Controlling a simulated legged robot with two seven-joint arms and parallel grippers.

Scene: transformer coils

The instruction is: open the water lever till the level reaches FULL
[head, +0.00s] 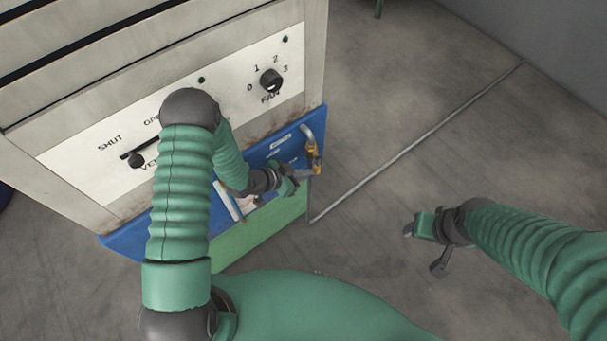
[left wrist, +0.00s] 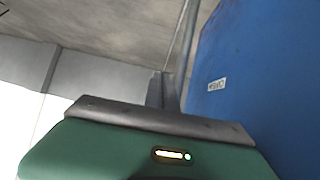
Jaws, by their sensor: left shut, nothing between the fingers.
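An orange-yellow lever-like fitting (head: 314,154) sits under a bent grey pipe (head: 306,131) at the right end of the blue panel (head: 125,240). My left gripper (head: 312,173) is shut and empty, its tips just below the fitting; I cannot tell whether they touch it. In the left wrist view, its shut fingers (left wrist: 160,90) point up beside the blue panel (left wrist: 255,70). A pale upright strip (head: 227,200) on the blue panel is partly behind my left arm; no FULL mark or level is readable. My right gripper (head: 422,249) is open and empty over the floor.
Above the blue panel is a white plate (head: 85,165) with a black slider knob (head: 136,160) and a FAN dial (head: 270,80). A light strip (head: 420,140) crosses the floor.

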